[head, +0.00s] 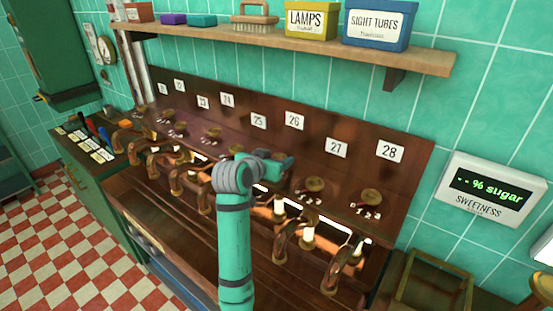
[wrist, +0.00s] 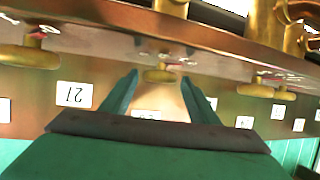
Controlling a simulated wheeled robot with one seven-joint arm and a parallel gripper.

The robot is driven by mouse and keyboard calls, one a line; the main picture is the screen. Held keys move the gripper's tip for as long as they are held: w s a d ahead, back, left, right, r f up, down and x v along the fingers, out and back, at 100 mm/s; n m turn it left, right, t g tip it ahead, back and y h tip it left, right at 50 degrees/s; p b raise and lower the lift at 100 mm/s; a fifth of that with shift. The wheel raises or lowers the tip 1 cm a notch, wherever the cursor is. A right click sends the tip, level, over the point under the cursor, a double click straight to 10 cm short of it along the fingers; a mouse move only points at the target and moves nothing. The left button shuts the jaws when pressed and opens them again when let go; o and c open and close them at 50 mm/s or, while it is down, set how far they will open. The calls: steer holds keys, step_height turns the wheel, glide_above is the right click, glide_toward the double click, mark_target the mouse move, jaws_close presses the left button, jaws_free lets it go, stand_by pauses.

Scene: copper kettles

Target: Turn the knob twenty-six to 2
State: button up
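The brass knob of station twenty-six (wrist: 160,75) shows in the wrist view, between my fingertips in the picture. Its number plate (wrist: 146,114) is upside down and partly hidden by my gripper. In the head view the 26 plate (head: 294,120) is clear, but my arm hides its knob. My gripper (wrist: 159,80) is open, one finger on each side of the knob. I cannot tell whether the fingers touch it. Small marks show beside the knob, but its setting is not readable.
Neighbouring knobs are the 27 knob (head: 315,184) and 28 knob (head: 371,196) to the right. Copper pipes (head: 290,240) stand in front of the knob row. A shelf (head: 300,42) with boxes hangs above. The sweetness display (head: 490,190) reads "-- % sugar".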

steer(key=c, duration=0.7)
steer(key=shift+c, duration=0.2)
steer(key=shift+d+n+y, duration=0.1)
steer(key=shift+n+y, duration=0.2)
steer(key=n+y, duration=0.1)
steer(key=y, duration=0.1)
steer(key=d+n+t+y, duration=0.1)
steer(key=n, duration=0.1)
steer(key=shift+s+y, duration=0.15)
steer(key=shift+y, duration=0.25)
steer(key=shift+d+n+y, duration=0.15)
steer(key=shift+n+y, duration=1.15)
steer(key=shift+y, duration=0.1)
steer(key=shift+d+n+y, duration=0.1)
steer(key=shift+n+y, duration=1.2)
steer(key=shift+y, duration=0.1)
steer(key=shift+g, duration=0.3)
steer(key=o, duration=1.1)
steer(key=shift+c, duration=0.2)
